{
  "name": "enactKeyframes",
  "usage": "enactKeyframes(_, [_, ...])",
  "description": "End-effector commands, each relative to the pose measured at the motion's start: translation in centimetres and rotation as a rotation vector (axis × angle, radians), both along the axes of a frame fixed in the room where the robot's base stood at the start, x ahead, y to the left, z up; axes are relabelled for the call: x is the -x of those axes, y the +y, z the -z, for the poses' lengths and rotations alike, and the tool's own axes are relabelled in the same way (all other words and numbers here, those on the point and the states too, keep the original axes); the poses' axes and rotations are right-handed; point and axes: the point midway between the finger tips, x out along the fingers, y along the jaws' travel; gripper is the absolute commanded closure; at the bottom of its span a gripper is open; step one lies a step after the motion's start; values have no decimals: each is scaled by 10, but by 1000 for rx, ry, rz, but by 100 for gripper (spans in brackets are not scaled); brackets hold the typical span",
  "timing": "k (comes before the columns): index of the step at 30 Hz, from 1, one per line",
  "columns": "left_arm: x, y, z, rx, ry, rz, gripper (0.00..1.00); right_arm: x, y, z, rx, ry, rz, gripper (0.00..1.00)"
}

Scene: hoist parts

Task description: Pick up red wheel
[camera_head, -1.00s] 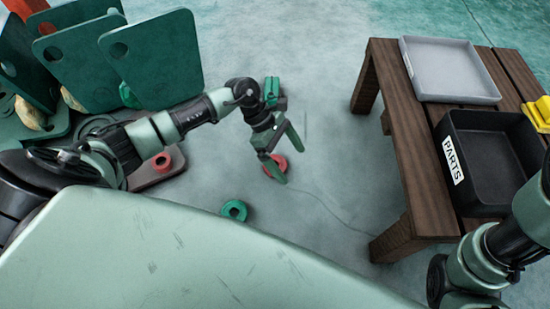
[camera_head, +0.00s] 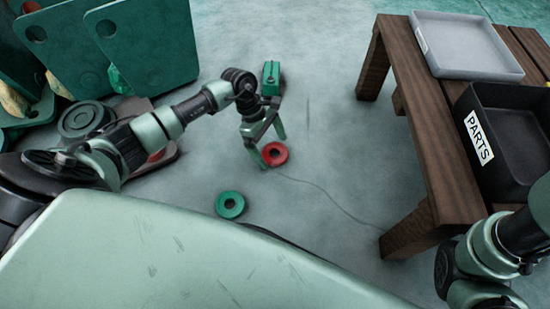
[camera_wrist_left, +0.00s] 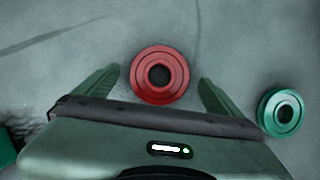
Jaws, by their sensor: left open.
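The red wheel (camera_head: 274,154) lies flat on the floor in front of my left gripper (camera_head: 270,156). In the left wrist view the red wheel (camera_wrist_left: 159,75) shows its dark centre hole and sits between and just beyond the two open fingers (camera_wrist_left: 160,84). No finger is seen closed on it. In the head view a finger overlaps the wheel's left side; I cannot tell whether it touches. My right arm is at the lower right of the head view, and its gripper is out of the picture.
A green wheel (camera_head: 230,204) lies on the floor nearby, also in the left wrist view (camera_wrist_left: 281,112). A green block part (camera_head: 270,78) stands behind the gripper. Another red part (camera_head: 156,155) is partly behind my arm. A wooden table (camera_head: 432,140) holds a grey tray (camera_head: 470,62) and a black PARTS bin (camera_head: 520,150).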

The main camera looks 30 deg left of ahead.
Motion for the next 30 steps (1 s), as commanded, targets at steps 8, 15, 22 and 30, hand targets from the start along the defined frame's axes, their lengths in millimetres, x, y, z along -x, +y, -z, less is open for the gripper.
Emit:
enactKeyframes(8, [0,-2,4,0,-1,-2,2,0,0,4,1,0,0,64])
enactKeyframes(15, [0,-2,4,0,-1,-1,66,0,0,4,1,-1,0,64])
enactKeyframes(22, [-1,-3,3,2,-4,-2,99,0,0,4,1,-1,0,64])
enactKeyframes(30, [-1,-2,-4,1,-4,-2,99,0,0,-2,1,0,0,64])
